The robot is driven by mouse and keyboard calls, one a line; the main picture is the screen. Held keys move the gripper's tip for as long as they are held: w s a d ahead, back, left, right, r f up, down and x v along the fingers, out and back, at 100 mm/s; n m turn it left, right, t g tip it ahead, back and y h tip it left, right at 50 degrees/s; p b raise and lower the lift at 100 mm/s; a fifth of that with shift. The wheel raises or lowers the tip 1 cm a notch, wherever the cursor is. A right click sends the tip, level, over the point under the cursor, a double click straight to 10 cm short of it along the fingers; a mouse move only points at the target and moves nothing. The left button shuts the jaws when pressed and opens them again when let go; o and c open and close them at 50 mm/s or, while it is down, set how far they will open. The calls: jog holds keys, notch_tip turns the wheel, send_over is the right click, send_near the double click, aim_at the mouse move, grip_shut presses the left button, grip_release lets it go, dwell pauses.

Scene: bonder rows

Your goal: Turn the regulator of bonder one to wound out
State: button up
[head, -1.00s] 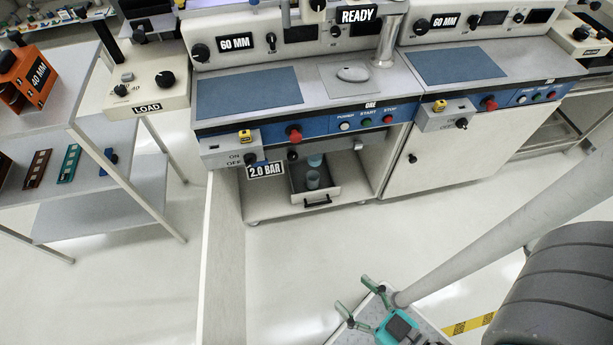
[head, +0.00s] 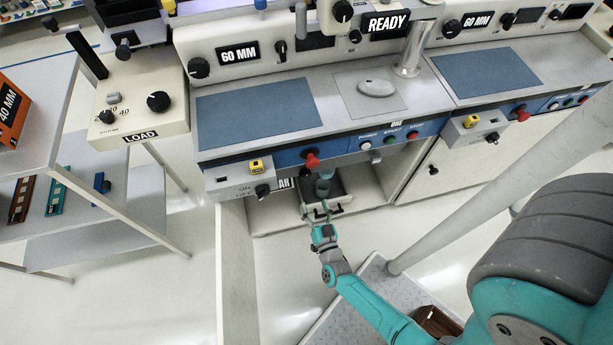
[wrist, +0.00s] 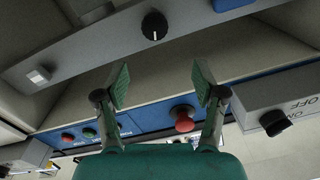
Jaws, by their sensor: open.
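Bonder one (head: 250,140) is the left bench, with a small plate reading ONE on its front edge. In the wrist view its regulator, a round black knob (wrist: 154,25) with a white pointer mark, sits on a grey strip beyond my fingertips. The mark points down in that picture. My gripper (wrist: 160,82) is open and empty, its green-padded fingers apart and short of the knob. In the head view my gripper (head: 317,208) is below the bench front, and I cannot make out the regulator there. The BAR label (head: 285,183) is partly hidden.
A red stop button (wrist: 183,118) and the ON/OFF switch box (wrist: 275,105) are close to my fingers. A white side panel (head: 232,265) stands left; floor between is clear.

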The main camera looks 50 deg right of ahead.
aim_at(306, 176)
jog(key=x, duration=1.2)
jog(key=shift+d+f, duration=0.35)
jog(key=c, duration=1.1)
